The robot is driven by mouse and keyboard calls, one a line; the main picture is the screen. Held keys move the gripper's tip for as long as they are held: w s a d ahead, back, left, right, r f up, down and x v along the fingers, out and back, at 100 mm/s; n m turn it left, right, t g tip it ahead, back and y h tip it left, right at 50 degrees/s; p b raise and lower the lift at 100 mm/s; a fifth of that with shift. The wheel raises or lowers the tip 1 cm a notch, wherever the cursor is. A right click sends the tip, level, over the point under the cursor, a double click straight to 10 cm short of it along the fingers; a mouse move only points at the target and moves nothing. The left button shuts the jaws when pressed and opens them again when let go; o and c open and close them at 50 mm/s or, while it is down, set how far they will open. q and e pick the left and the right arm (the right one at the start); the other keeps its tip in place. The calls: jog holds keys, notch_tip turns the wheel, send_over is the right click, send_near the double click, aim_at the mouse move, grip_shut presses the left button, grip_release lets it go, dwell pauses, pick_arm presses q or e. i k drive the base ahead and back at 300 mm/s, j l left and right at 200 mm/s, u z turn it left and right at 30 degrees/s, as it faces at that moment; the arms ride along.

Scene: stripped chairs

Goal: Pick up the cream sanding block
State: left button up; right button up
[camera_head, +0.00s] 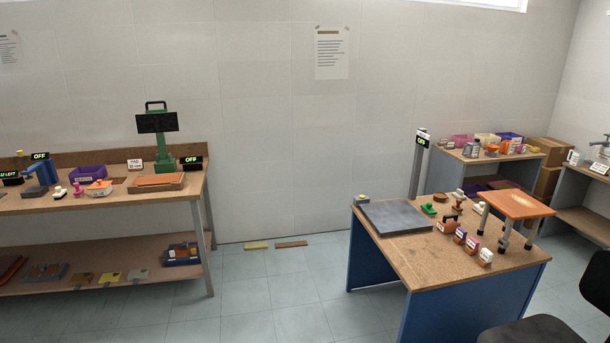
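No object can be told for certain as the cream sanding block at this distance. On the blue-sided desk (410,262), a small whitish piece (459,194) stands near the back edge, beside a green knobbed piece (428,209) and a brown one (458,204). Another whitish piece (481,208) sits by the legs of an orange-topped stool-like item (516,205). On the left bench (110,203), a small white-topped piece (59,191) stands near the front edge. Neither of my grippers is in view.
A grey mat (397,217) and several labelled pots (472,244) are on the desk. A black chair (540,330) stands at the lower right. Two flat strips (291,244) lie on the floor by the wall.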

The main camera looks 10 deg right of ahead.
aim_at(478, 208)
jog(key=i+z, duration=0.2)
jog(key=i, duration=1.8)
jog(key=i+j, duration=0.1)
jog(key=i, duration=1.9)
jog(key=i+z, duration=0.25)
jog(key=i, duration=0.3)
jog(key=i+z, duration=0.3)
jog(key=i, duration=0.2)
jog(key=i+j+z, duration=0.25)
jog(key=i, duration=0.3)
jog(key=i+j+z, duration=0.15)
jog(key=i+z, duration=0.15)
jog(key=i, duration=0.2)
jog(key=i+l+z, duration=0.15)
jog(key=i+z, duration=0.15)
jog(key=z, duration=0.15)
jog(key=i+z, duration=0.7)
jog(key=z, duration=0.2)
jog(key=i+j+z, duration=0.2)
jog(key=z, duration=0.25)
jog(key=i+j+z, duration=0.45)
jog(key=k+l, duration=0.1)
